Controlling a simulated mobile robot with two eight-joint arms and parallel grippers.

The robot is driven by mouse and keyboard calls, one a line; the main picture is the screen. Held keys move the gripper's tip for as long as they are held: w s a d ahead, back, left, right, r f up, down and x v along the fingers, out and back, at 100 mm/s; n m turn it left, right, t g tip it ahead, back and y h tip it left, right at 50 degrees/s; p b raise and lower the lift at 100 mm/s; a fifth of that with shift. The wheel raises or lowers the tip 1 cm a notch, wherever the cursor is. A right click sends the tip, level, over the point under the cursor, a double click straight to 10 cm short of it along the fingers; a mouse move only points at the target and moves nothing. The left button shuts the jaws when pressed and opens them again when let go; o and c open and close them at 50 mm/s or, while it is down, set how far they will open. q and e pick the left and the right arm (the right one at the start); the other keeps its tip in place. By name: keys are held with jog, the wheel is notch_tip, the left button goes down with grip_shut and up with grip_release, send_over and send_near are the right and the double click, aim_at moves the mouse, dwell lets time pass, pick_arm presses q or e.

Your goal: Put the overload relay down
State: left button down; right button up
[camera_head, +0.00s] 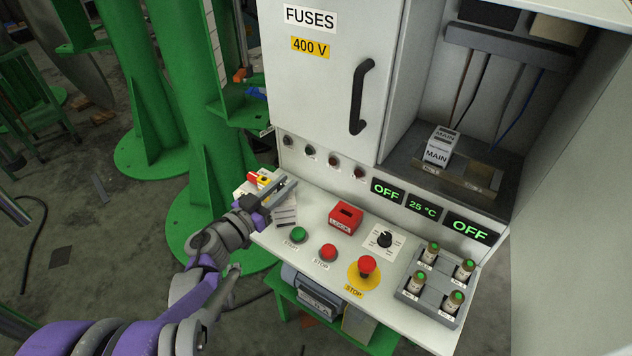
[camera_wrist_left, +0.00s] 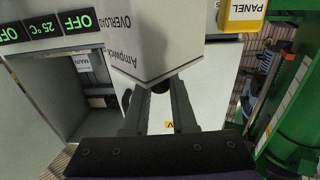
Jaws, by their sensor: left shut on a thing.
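The overload relay (camera_wrist_left: 150,45) is a white box with "OVERLOAD" lettering, close up at the top of the left wrist view. I cannot tell whether the relay touches the console top. My right gripper is not in view.
The console top (camera_head: 315,212) carries a red LOCK box (camera_head: 345,217), green and red buttons, a knob (camera_head: 384,240), a red emergency stop (camera_head: 367,265) and a fuse tray (camera_head: 409,296). A MAIN block (camera_head: 440,147) sits in the open cabinet. A yellow PANEL item (camera_wrist_left: 243,14) is close by the relay.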

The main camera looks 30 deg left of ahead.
pick_arm(q)
jog(key=w+d+b, duration=0.1)
jog(key=w, duration=1.1)
notch_tip(320, 180, down, 7)
jog(key=b, duration=0.2)
jog(key=shift+w+b, duration=0.25)
jog(key=shift+b, duration=0.05)
jog(key=shift+f, duration=0.25)
jog(key=c, duration=0.7)
grip_release()
jog(key=shift+c, duration=0.2)
jog(key=shift+r, duration=0.1)
